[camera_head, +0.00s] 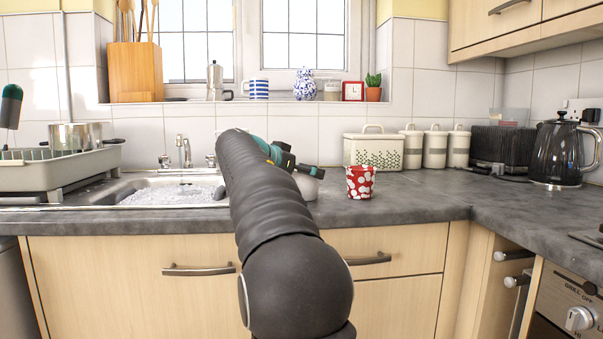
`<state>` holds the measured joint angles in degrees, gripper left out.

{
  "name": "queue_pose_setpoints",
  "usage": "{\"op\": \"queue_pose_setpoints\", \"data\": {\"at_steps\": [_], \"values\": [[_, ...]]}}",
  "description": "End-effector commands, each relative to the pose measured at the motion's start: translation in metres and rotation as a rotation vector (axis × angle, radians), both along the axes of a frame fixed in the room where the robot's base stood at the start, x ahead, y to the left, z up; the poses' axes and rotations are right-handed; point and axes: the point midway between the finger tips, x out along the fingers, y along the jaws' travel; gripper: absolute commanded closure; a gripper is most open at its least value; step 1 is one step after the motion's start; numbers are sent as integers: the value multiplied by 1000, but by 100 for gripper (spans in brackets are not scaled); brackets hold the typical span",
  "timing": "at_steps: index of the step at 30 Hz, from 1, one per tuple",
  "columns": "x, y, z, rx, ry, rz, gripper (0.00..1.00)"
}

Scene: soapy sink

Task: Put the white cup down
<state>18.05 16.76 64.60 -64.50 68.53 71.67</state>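My gripper (293,161) is over the counter just right of the sink, partly hidden behind my own dark arm. A pale, rounded thing (309,187), perhaps the white cup, shows just below it and beside my arm. The arm covers much of this thing, so I cannot tell whether it is held or touches the counter. The gripper's fingers are too small and covered to show whether they are open or shut.
A red cup with white spots (360,182) stands on the grey counter (420,195) to the right. The sink (150,182) holds suds, with a dish rack (50,170) at left. A bread bin (373,150), canisters and a kettle (560,152) line the back.

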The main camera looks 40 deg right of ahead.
Motion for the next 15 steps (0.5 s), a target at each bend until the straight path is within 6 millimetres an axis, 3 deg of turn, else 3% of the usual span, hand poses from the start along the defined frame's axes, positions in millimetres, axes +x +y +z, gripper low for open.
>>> {"op": "queue_pose_setpoints", "data": {"at_steps": [15], "values": [[-13,89,32,0,-1,4,0]]}}
